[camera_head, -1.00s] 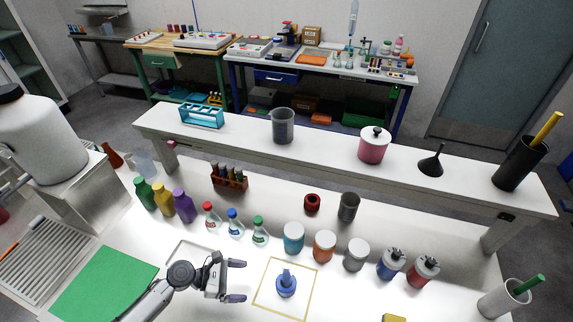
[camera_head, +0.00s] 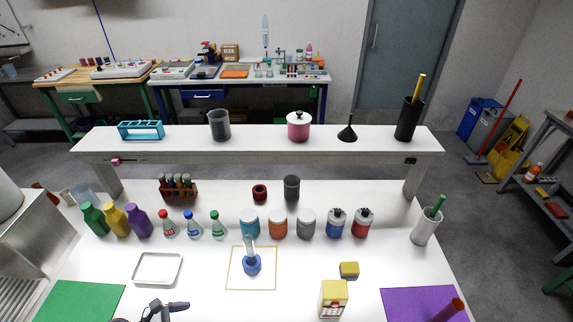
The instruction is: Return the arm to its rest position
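My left gripper (camera_head: 172,311) is at the bottom edge, left of centre, and the frame cuts it off. One dark finger shows clearly, set off from the palm, and nothing shows in its grip. It is in front of the white tray (camera_head: 157,283) and right of the green mat (camera_head: 83,302). A blue-based item with a pale upright top (camera_head: 252,264) stands inside the yellow outlined square (camera_head: 237,287), apart from the gripper. My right gripper is not in view.
Several bottles and jars stand in a row behind, including a purple bottle (camera_head: 138,221) and an orange jar (camera_head: 278,225). A yellow box (camera_head: 333,298) and yellow block (camera_head: 349,270) stand right of the square. A purple mat (camera_head: 408,303) lies at the front right.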

